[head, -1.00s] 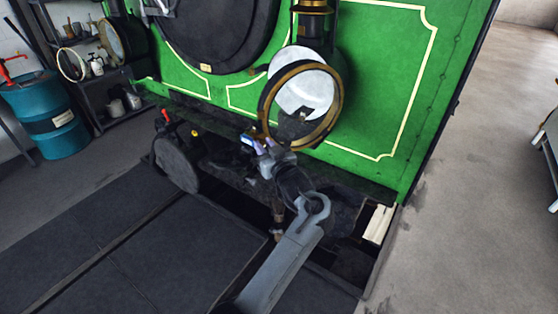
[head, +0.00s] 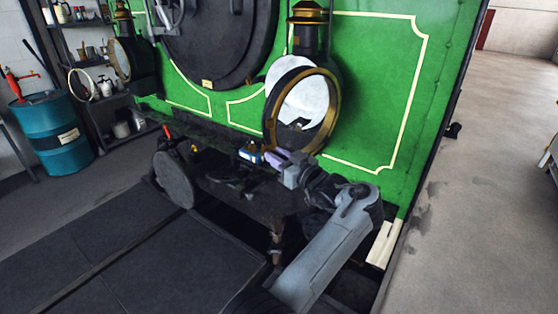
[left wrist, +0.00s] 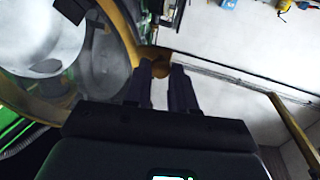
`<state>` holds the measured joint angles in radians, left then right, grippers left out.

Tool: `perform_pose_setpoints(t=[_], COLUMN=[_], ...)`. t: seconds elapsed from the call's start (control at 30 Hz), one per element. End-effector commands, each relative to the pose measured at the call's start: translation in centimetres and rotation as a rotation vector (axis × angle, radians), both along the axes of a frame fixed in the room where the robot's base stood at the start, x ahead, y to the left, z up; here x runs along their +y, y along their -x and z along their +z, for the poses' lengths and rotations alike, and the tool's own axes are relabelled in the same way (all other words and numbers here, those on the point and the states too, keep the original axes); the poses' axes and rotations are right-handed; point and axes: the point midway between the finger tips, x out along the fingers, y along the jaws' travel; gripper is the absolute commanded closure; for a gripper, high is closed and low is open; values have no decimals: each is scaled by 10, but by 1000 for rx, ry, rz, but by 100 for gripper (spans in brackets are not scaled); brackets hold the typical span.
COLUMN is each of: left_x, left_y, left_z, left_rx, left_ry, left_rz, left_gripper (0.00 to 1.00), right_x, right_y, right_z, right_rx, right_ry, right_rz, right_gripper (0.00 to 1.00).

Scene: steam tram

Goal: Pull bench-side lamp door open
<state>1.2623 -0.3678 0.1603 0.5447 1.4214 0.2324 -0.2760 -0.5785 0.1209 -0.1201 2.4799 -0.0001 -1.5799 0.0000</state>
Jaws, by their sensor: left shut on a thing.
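The lamp (head: 325,42) with a black body and brass top stands on the green tram front. Its round glass door has a brass ring (head: 338,105); a white reflector (head: 300,98) shows through it and past its upper left edge. The ring stands off the reflector; how far is hard to tell. My left gripper (head: 265,155) is at the ring's lower left. In the left wrist view its dark fingers (left wrist: 158,72) are shut on a small brass tab (left wrist: 154,55) beside the ring (left wrist: 125,30). My right gripper is not in view.
A second lamp (head: 122,58) sits at the left of the tram front. A blue drum (head: 58,135) and shelves with cans stand at the far left. A dark buffer (head: 173,180) and beam lie below the lamp. The floor at right (head: 450,220) is clear.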

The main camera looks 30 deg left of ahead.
Motion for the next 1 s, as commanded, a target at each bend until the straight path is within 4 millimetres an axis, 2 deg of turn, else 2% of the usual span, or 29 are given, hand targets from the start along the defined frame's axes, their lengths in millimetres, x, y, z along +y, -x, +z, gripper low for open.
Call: perform_pose_setpoints(t=[0.33,0.37,0.5,1.0], left_x=[0,0,0,-5], left_y=[0,0,0,3], left_z=[0,0,0,1], left_rx=[0,0,0,0], left_ry=[1,1,0,1], left_rz=[-1,-1,-1,1], left_gripper=[100,71,51,51], right_x=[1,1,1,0], right_y=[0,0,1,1], right_z=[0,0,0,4], right_rx=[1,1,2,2], right_ry=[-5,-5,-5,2], right_rz=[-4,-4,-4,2], right_gripper=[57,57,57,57])
